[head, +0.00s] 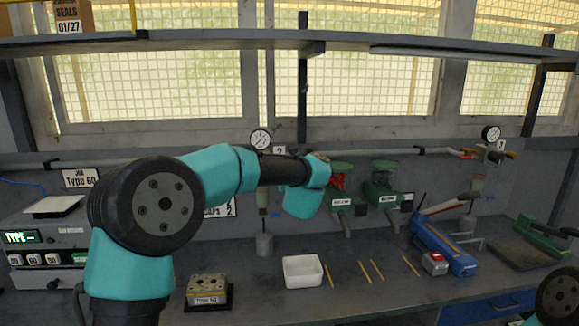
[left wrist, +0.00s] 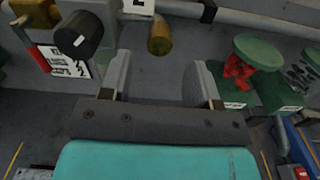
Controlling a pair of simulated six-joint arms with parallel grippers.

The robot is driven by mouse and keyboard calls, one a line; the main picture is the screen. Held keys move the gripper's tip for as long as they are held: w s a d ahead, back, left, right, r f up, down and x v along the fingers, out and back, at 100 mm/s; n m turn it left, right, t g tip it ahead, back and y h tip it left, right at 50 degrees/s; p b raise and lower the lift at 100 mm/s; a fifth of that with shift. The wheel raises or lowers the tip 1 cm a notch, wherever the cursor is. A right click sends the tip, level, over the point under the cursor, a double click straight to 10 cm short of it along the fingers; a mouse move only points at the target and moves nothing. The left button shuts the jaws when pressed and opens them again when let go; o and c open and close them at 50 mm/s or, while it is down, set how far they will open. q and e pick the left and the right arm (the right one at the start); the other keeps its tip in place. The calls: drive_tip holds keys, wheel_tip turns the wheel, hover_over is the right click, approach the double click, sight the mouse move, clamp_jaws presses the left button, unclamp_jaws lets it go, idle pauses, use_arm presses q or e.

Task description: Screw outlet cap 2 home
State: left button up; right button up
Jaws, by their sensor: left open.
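A brass cylinder (left wrist: 160,36), which looks like the outlet cap, shows in the left wrist view just beyond my left gripper's fingertips. My left gripper (left wrist: 157,64) is open, with nothing between its two grey fingers. The brass cylinder lies in line with the gap and appears apart from both fingers. I cannot tell how far it is screwed on. In the head view my left arm reaches across to the station below the gauge (head: 260,139), and hides most of that station's fittings. My right gripper is out of view.
A black cylinder (left wrist: 78,35) with a white mark is close to the left finger. Green-topped holders (left wrist: 258,52), one with red pieces, stand to the right. A white tray (head: 303,271), yellow rods (head: 365,271) and a valve block (head: 207,289) are on the bench.

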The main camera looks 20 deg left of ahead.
use_arm(q)
drive_tip(key=x, duration=0.7)
drive_tip(key=c, duration=0.9)
